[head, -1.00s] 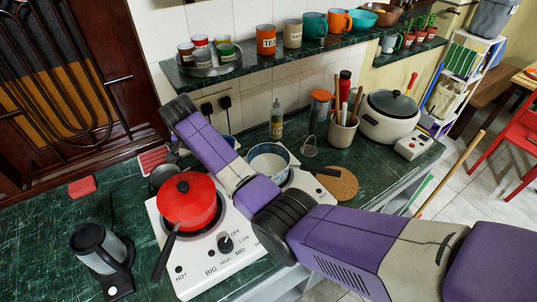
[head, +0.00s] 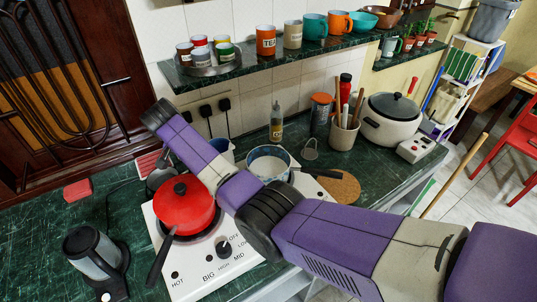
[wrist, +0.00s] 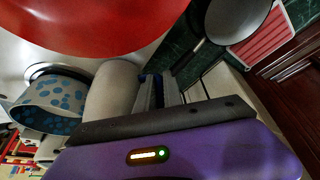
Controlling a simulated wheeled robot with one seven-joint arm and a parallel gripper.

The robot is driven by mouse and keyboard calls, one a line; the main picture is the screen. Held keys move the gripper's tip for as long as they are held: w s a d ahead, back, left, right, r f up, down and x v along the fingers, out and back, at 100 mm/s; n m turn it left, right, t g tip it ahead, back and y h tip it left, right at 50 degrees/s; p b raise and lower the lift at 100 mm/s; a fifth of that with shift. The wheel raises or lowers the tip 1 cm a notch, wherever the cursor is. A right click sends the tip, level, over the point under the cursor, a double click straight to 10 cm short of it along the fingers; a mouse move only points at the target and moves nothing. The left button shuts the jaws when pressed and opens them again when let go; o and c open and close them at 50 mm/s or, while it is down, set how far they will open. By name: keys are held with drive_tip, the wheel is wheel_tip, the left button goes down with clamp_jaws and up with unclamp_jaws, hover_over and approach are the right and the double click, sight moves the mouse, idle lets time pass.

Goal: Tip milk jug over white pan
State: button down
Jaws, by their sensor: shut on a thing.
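The white pan (head: 270,158), with blue marks and a dark handle, stands on the hob behind my forearm. In the wrist view the pan (wrist: 45,112) shows blue spots and lies left of my gripper. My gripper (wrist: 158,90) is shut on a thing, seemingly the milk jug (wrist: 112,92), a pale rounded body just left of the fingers. A blue bit shows between the fingers. A blue-rimmed vessel (head: 224,150), perhaps the same jug, shows behind my arm in the head view, left of the pan. My gripper is hidden there. The jug's tilt and contents cannot be told.
A red lidded pan (head: 185,205) sits on the front of the white hob (head: 195,278), close to my arm. A bottle (head: 276,125), utensil pot (head: 343,135) and rice cooker (head: 392,120) stand behind. A shelf with mugs runs above.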

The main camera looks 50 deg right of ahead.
wheel_tip(320, 180, up, 6)
drive_tip(key=p, duration=0.5)
drive_tip(key=shift+r, duration=0.15)
